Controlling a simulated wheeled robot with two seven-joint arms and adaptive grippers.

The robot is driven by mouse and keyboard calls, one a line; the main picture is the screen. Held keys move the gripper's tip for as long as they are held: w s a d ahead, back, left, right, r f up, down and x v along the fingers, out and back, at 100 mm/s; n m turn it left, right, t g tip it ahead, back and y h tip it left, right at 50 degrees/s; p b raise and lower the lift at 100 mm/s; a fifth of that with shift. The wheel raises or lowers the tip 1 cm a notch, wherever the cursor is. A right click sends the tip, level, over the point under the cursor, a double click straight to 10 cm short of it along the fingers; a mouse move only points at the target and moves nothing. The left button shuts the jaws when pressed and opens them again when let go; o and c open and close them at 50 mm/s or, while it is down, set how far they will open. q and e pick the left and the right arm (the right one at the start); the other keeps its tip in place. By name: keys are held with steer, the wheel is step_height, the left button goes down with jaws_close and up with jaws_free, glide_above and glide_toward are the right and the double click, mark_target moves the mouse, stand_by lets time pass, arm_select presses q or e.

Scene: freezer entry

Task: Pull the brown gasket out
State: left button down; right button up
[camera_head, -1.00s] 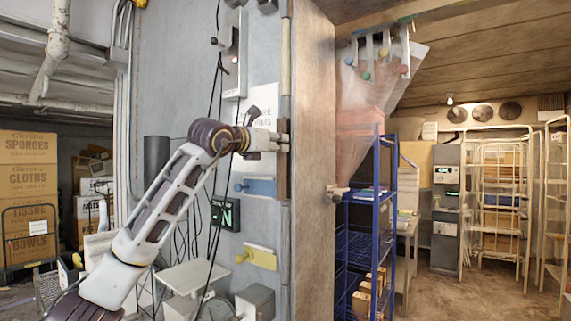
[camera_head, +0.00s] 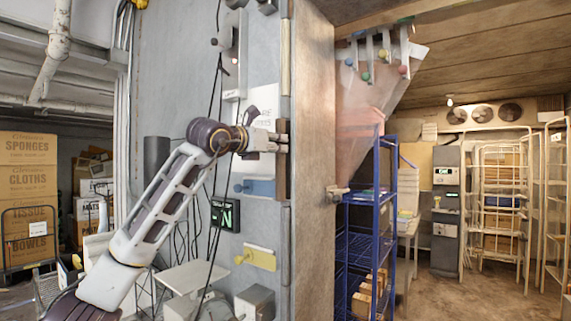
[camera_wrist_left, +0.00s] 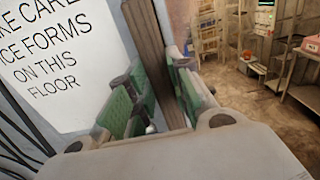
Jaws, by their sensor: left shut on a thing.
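The brown gasket (camera_head: 282,184) is a dark vertical strip on the edge of the grey wall, beside the doorway in the head view. It also shows in the left wrist view (camera_wrist_left: 151,50), running down between the finger pads. My left gripper (camera_head: 281,142) is shut on the gasket at about its upper half. In the left wrist view the green pads of the left gripper (camera_wrist_left: 158,104) sit on both sides of the strip and partly hide it. The gasket still stands upright along the edge. My right gripper is in neither view.
A pale strip (camera_head: 286,58) sits above the gasket and a grey strip (camera_head: 286,243) below it. A blue block (camera_head: 259,187) and a yellow plate (camera_head: 260,258) stick out from the wall. A blue rack (camera_head: 377,215) stands inside the doorway.

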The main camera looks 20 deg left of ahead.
arm_select(q)
steer(key=shift+s+a, duration=0.1)
steer(key=shift+s, duration=0.15)
steer(key=shift+b+v, duration=1.45)
steer(key=shift+v, duration=0.95)
steer(key=shift+s, duration=0.15)
